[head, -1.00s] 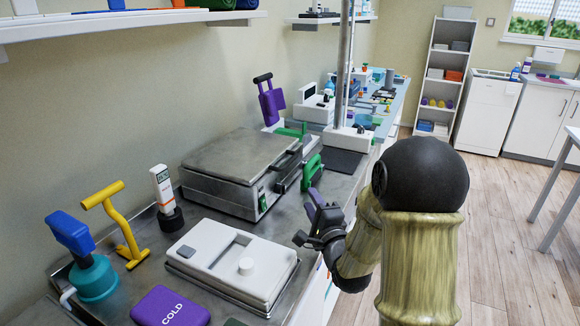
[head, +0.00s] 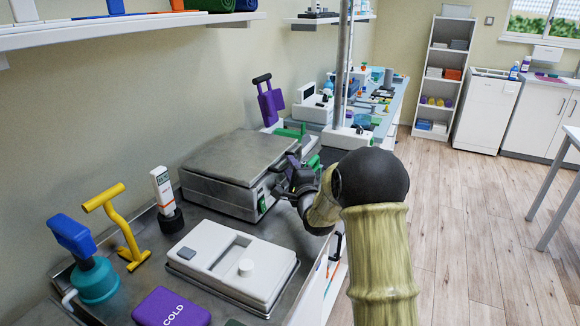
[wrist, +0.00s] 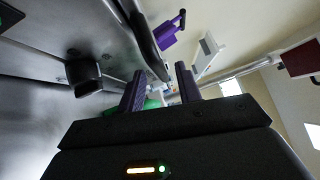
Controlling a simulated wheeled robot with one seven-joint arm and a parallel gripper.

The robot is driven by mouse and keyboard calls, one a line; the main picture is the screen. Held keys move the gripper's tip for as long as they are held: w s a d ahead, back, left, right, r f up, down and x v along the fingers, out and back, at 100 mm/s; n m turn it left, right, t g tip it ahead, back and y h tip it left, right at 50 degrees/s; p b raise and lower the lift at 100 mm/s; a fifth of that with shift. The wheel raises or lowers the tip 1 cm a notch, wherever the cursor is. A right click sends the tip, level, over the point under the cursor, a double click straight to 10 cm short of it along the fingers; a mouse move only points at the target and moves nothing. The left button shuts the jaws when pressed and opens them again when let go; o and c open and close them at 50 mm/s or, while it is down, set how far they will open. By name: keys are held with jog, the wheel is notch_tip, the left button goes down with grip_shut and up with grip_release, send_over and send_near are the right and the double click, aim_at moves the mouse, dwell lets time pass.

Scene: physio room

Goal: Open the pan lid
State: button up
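The grey metal pan (head: 225,195) stands on the counter left of centre in the head view, its flat lid (head: 235,155) down on top. A green switch shows on its front. In the wrist view, a dark bar (wrist: 148,42), seemingly the lid handle, runs past the upper left of my fingers beside a grey metal surface. My gripper (head: 290,172) is at the pan's right front side. In the wrist view my gripper's two purple fingers (wrist: 160,85) stand apart with nothing clearly held. My arm partly hides the handle in the head view, so contact cannot be told.
A white box-like device (head: 232,258) lies in front of the pan. A shelf (head: 130,25) hangs above; open floor lies right.

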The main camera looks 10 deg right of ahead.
jog(key=shift+w+a+r, duration=0.1)
jog(key=shift+w, duration=0.55)
grip_shut()
